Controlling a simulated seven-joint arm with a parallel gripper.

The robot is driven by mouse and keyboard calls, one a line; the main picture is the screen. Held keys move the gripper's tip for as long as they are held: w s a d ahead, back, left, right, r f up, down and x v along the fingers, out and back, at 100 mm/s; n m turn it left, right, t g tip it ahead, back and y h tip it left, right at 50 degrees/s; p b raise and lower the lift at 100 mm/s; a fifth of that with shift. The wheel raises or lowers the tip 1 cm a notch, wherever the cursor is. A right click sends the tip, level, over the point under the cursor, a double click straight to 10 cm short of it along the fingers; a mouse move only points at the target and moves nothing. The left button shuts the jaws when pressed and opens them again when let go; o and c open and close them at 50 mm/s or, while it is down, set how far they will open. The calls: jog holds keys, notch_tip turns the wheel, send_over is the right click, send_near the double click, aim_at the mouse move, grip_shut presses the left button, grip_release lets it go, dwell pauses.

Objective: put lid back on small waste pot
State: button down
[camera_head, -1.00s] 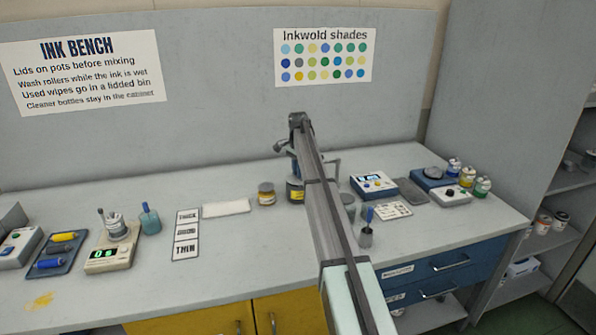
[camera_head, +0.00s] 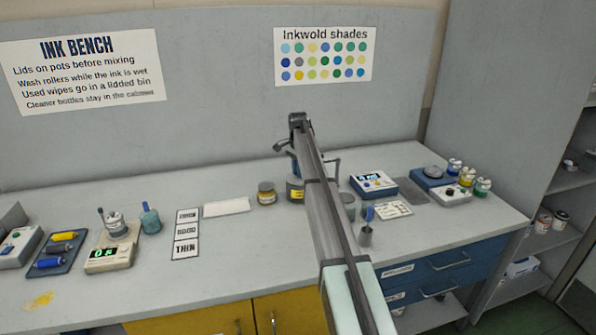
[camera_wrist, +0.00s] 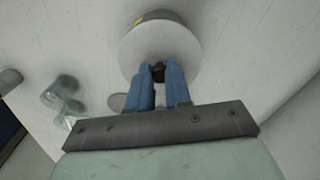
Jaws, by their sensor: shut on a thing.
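My gripper (camera_wrist: 159,72) is shut on the dark knob of a round grey lid (camera_wrist: 140,46) in the wrist view. The lid lies over a pot (camera_wrist: 158,14), whose edge and a bit of yellow label show just past the lid's far side. In the head view the grey pot with a yellow label (camera_head: 296,194) stands at the back of the bench, partly behind my arm. My fingertips and the lid's underside are hidden there. I cannot tell whether the lid touches the pot's rim all round.
A small jar (camera_head: 267,194) stands close left of the pot. A cup with a blue-handled tool (camera_head: 366,236) and a blue-white device (camera_head: 374,185) are right of my arm. A white pad (camera_head: 227,207) lies left. The bench front middle is clear.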

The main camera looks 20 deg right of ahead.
jog(key=shift+c, duration=2.4)
grip_release()
jog(key=shift+r, duration=0.1)
jog(key=shift+r, duration=3.4)
grip_shut()
jog(key=shift+f, duration=3)
jog(key=shift+r, duration=0.15)
